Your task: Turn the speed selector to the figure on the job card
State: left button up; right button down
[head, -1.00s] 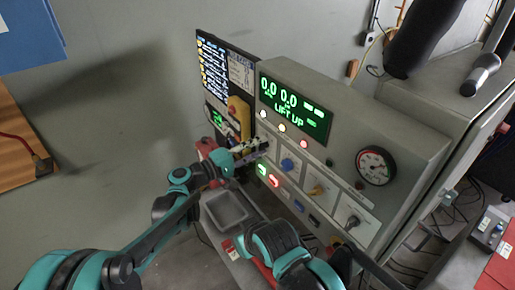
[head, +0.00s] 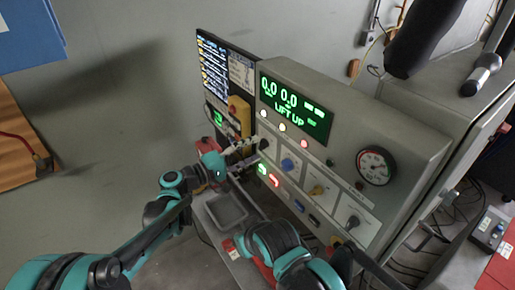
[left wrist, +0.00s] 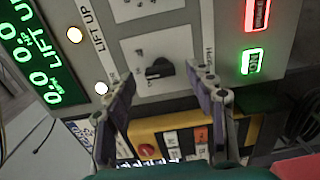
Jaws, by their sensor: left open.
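The control panel carries a row of knobs. The leftmost is a black knob (head: 263,145), which I take as the selector; its label is too blurred to read. My left gripper (head: 243,146) is just left of this knob. In the left wrist view the black knob (left wrist: 158,68) shows ahead, between the two spread fingers of the left gripper (left wrist: 164,95), with no visible contact. A white printed card (head: 241,72), perhaps the job card, is beside the blue-text screen; its figure is unreadable. My right arm shows at the bottom, but its gripper does not.
The green display (head: 295,106) reads "LIFT UP" with zeros. Right of the black knob are a blue knob (head: 288,165), a yellow knob (head: 317,190) and another black knob (head: 353,221). A yellow box (head: 240,115) stands close behind my left gripper. A grey tray (head: 228,210) is below.

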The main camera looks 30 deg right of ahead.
pick_arm(q)
jog(key=a, duration=0.9)
jog(key=shift+s+a, duration=0.25)
jog(key=shift+s, duration=0.15)
jog(key=s+a+f+t+y+b, duration=0.1)
jog(key=s+a+f+y, duration=0.3)
jog(key=a, duration=0.9)
jog(key=s+a+f+t+y+b, duration=0.1)
jog(key=s+a+f+t+y, duration=0.2)
jog(key=a, duration=1)
jog(key=s+a+f+t+y+b, duration=0.1)
jog(key=s+a+f+t+y, duration=0.1)
jog(key=s+a+f+y, duration=0.4)
jog(key=s+a+y, duration=0.4)
jog(key=a+y, duration=0.1)
jog(key=a, duration=0.2)
jog(key=shift+s+a+f+m, duration=0.15)
jog(key=shift+s+f+m, duration=0.1)
jog(key=shift+m, duration=0.15)
